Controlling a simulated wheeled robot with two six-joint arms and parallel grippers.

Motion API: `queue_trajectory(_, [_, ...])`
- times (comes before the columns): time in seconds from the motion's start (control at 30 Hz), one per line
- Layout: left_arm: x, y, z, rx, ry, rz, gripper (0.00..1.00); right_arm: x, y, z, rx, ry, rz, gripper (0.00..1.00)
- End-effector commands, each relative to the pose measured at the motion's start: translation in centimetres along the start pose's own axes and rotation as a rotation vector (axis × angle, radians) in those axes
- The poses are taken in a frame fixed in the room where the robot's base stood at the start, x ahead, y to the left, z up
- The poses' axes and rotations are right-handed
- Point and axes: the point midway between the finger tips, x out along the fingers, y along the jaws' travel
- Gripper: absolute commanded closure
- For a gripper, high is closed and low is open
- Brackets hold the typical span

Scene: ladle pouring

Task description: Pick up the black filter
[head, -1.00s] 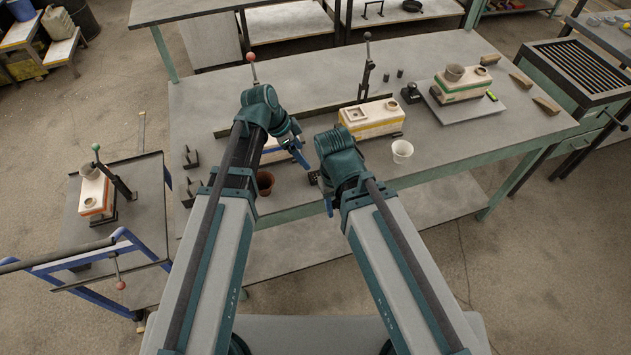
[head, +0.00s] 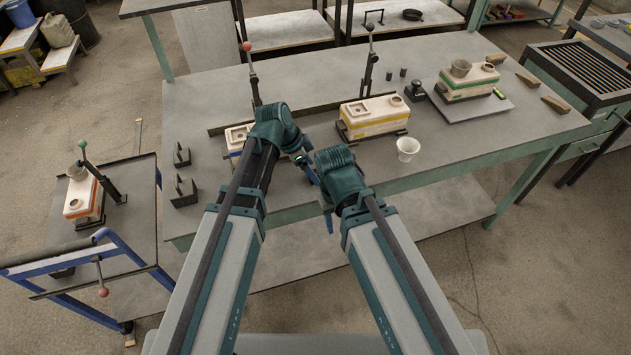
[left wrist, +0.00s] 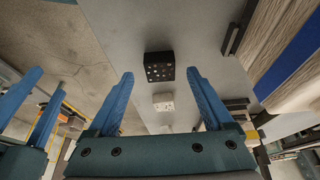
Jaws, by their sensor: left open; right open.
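The black filter (left wrist: 158,66) is a small dark block with pale holes, on the grey table top in the left wrist view. It appears ahead of and between the blue fingers of my left gripper (left wrist: 161,76), which is open and empty. A white filter (left wrist: 163,102) with small holes lies close beside it. In the head view my left gripper (head: 308,172) is partly hidden by its wrist, and the black filter is hidden behind my arms. My right gripper (head: 328,222) points down by the table's front edge; its open fingers also show in the left wrist view (left wrist: 33,105).
A blue-striped mold (head: 237,136) stands left of my left wrist. A yellow-striped mold (head: 375,117), a white cup (head: 407,149) and a green-striped mold (head: 467,83) stand to the right. A side table (head: 125,225) with an orange-striped mold (head: 83,205) is at left.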

Motion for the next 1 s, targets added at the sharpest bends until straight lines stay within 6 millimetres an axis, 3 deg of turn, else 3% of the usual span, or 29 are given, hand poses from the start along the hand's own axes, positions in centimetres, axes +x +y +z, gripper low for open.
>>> queue_trajectory(0.03, [1.33, -0.09, 0.17, 0.001, 0.0, 0.0, 0.15, 1.29, -0.12, -0.08, 0.0, 0.0, 0.0, 0.5])
queue_trajectory(0.1, [1.87, -0.08, 0.1, 0.002, 0.0, 0.0, 0.15, 1.75, -0.17, -0.1, 0.0, 0.0, 0.0, 0.5])
queue_trajectory(0.37, [1.82, -0.04, -0.07, 0.001, 0.0, 0.0, 0.15, 1.64, -0.16, -0.1, 0.0, 0.0, 0.0, 0.5])
queue_trajectory(0.83, [1.81, -0.05, -0.06, 0.001, 0.0, 0.0, 0.96, 1.65, -0.16, -0.1, 0.0, 0.0, 0.0, 0.5])
queue_trajectory(0.87, [1.81, -0.05, -0.06, 0.001, 0.0, 0.0, 1.0, 1.65, -0.16, -0.1, 0.0, 0.0, 0.0, 0.5])
queue_trajectory(1.0, [1.81, -0.05, -0.05, 0.001, 0.0, 0.0, 1.0, 1.65, -0.16, -0.1, 0.0, 0.0, 0.0, 0.5])
